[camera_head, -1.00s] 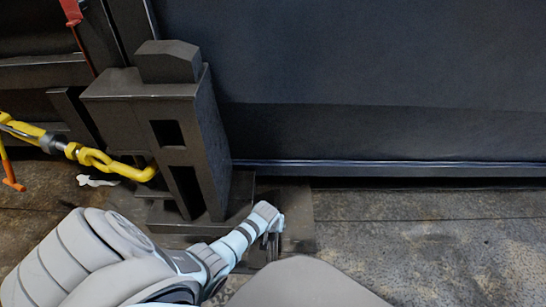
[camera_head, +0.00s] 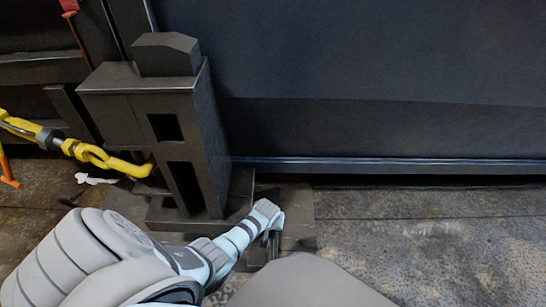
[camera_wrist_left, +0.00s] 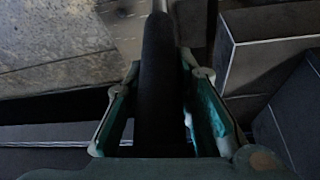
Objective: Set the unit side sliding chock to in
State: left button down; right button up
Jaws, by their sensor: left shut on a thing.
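The sliding chock appears to be the dark bar (camera_wrist_left: 160,75) that runs between my left gripper's fingers in the left wrist view. My left gripper (camera_wrist_left: 166,78) is shut on it, with one finger on each side. In the head view my left gripper (camera_head: 272,236) is low, just right of the foot of a dark metal post, over a dark floor plate (camera_head: 298,205). There the gripper and wrist hide most of the chock, so I cannot tell how far it is slid. My right gripper is in neither view.
The dark post (camera_head: 150,115) stands left of the gripper. A yellow hook and turnbuckle (camera_head: 95,155) reach its left side. A large dark blue wall (camera_head: 380,80) closes off the back. The concrete floor (camera_head: 420,240) to the right is clear.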

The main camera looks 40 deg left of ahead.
pick_arm(q)
jog(key=shift+s+a, duration=0.15)
jog(key=s+a+p, duration=0.3)
jog(key=s+a, duration=0.4)
jog(key=a, duration=0.2)
jog(key=shift+a, duration=0.35)
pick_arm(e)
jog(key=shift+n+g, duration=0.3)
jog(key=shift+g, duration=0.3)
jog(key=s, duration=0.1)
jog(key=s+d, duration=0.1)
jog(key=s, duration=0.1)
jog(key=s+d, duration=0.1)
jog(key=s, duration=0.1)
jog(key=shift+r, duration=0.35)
pick_arm(q)
jog(key=shift+s, duration=0.15)
jog(key=c, duration=1.4)
grip_release()
jog(key=shift+s+a, duration=0.1)
jog(key=shift+o, duration=0.3)
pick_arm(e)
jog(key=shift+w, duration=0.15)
